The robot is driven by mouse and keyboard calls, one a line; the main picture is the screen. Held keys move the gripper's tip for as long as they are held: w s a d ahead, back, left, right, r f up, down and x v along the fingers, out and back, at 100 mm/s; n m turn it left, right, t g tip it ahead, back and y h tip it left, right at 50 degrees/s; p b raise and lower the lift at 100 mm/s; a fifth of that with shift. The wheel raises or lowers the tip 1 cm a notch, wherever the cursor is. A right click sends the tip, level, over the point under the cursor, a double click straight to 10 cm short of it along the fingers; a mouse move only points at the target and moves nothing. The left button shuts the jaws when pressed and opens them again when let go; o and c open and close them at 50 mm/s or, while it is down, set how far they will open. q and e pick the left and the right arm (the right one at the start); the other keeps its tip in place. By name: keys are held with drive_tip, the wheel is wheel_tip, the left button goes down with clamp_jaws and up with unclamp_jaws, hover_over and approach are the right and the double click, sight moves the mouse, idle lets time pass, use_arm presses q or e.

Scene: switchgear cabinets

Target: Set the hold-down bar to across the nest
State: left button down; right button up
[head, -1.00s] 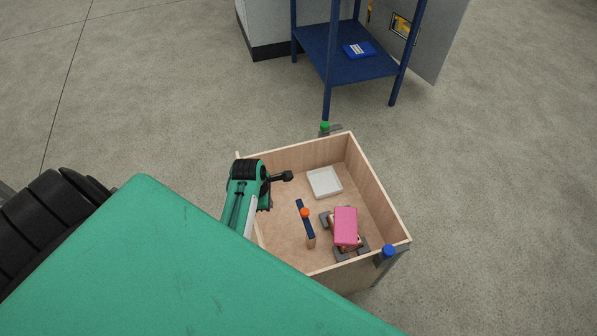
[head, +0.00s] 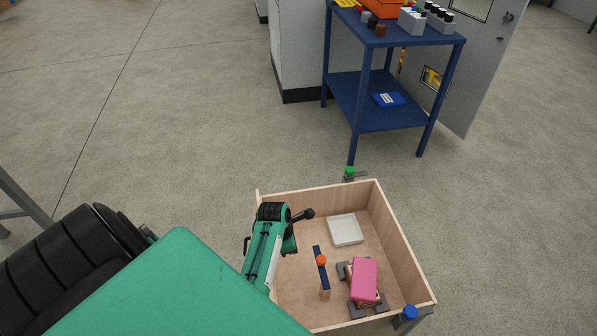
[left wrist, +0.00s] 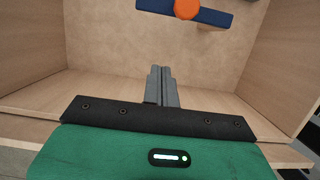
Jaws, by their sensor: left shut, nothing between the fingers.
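The hold-down bar (head: 318,252) is a dark blue strip with an orange knob. It stands inside a wooden box, beside the nest and not across it. The nest's grey blocks (head: 357,312) surround a pink block (head: 364,279) to the right of the bar. My left gripper (left wrist: 161,72) is shut and empty in the left wrist view, with the bar (left wrist: 212,17) and its knob ahead at the top, apart from the fingers. In the head view my left arm reaches over the box's left side; the fingertips are hard to make out. My right gripper is not in view.
The wooden box (head: 407,242) has raised walls around the bar and nest. A white tray (head: 345,230) lies at its back. A blue shelf table (head: 375,105) stands beyond.

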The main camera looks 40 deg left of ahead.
sight(321, 264)
use_arm(q)
drive_tip(key=w+d+f+b, duration=0.1)
drive_tip(key=w+d+f, duration=0.2)
drive_tip(key=f, duration=0.5)
drive_tip(key=shift+w+d+b, duration=0.3)
drive_tip(key=shift+w+d, duration=0.1)
drive_tip(key=shift+w, duration=0.35)
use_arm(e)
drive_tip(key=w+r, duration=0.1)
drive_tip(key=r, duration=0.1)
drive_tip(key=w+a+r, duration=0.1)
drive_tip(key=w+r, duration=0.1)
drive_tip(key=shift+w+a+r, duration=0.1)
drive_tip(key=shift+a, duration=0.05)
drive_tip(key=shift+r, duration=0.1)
